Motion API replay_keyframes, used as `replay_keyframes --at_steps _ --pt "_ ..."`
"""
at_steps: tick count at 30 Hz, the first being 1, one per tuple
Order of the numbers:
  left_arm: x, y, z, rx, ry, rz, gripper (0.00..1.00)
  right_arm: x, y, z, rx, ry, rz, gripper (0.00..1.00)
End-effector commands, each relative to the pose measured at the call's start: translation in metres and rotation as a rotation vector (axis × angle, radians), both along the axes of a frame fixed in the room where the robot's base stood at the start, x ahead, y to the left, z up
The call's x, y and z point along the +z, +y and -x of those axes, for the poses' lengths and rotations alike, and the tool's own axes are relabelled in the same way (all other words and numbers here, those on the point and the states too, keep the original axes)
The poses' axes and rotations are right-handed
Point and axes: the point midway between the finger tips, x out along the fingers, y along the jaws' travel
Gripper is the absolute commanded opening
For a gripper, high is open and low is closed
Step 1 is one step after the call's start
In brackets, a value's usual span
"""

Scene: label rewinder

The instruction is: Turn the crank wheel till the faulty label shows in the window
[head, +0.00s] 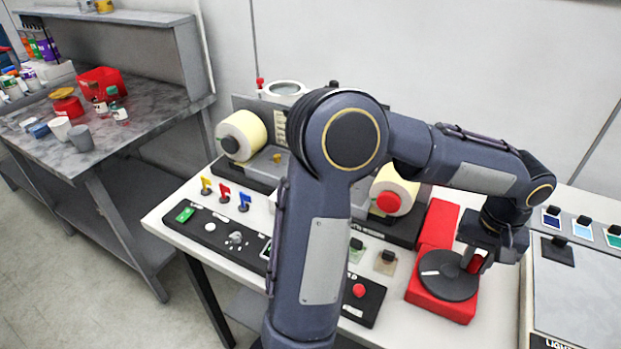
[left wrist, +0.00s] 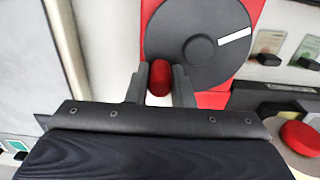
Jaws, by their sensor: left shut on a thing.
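The crank wheel (head: 447,276) is a dark grey disc with a white mark, on a red base (head: 440,304) at the right of the white table. In the left wrist view the wheel (left wrist: 185,25) has a round hub and a white stripe at its right. My left gripper (head: 480,262) is shut on the red crank knob (left wrist: 160,77) at the wheel's rim. The rewinder has a cream label roll (head: 243,136) at the left and another roll (head: 396,184) with a red hub at the right. My left arm hides the middle of the machine, and I cannot see a label window. My right gripper is out of view.
A black panel (head: 215,228) with a green switch and knobs lies at the table's front left. A red button (head: 359,290) is left of the wheel. A light box (head: 575,300) stands at the right. A cluttered grey bench (head: 140,135) is at the far left.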

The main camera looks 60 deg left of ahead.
Motion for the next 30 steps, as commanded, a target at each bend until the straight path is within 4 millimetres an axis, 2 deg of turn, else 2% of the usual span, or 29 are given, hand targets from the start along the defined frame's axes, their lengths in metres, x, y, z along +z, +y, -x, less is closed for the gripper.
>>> replay_keyframes --at_steps 3,4,9,19,30 --pt "0.004 -0.001 -0.004 0.0 -0.017 0.006 0.08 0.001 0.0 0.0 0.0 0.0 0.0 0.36" --pt "0.004 -0.001 -0.004 0.0 -0.017 0.006 0.25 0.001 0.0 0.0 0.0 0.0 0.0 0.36" --pt "0.004 -0.001 -0.003 -0.001 -0.013 0.005 0.44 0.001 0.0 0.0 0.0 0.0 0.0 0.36" --pt "0.007 0.0 -0.002 0.0 -0.009 0.003 0.44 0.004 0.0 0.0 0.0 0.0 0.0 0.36" --pt "0.044 0.0 -0.001 0.0 -0.008 0.003 0.44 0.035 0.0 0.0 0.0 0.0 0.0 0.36"
